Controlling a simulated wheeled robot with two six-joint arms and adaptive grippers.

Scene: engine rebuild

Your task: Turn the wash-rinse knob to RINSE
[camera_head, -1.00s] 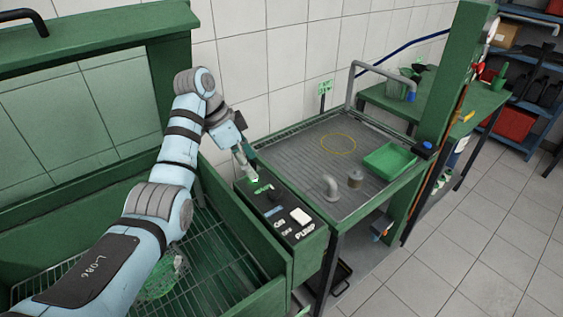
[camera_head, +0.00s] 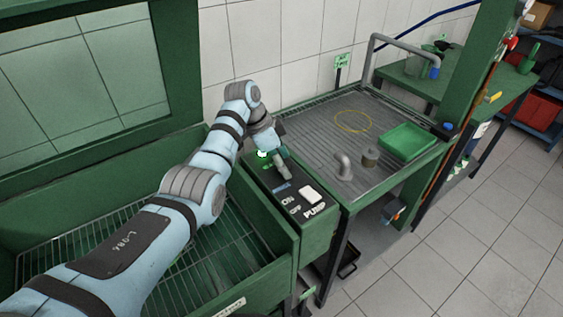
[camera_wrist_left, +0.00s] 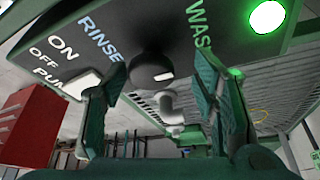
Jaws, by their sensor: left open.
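The wash-rinse knob (camera_wrist_left: 150,68) is dark and rounded with a grey face. In the left wrist view it sits on the black control panel (camera_wrist_left: 115,25), between the blue RINSE label (camera_wrist_left: 100,38) and the green WASH label (camera_wrist_left: 200,25). I cannot tell which label it points to. My left gripper (camera_wrist_left: 165,85) is open, one finger on each side of the knob in that view; contact is unclear. My right gripper is not in view.
A white pump switch (camera_head: 312,194) is close by on the panel, beside ON/OFF lettering. A green lamp (camera_wrist_left: 268,17) glows beyond WASH.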

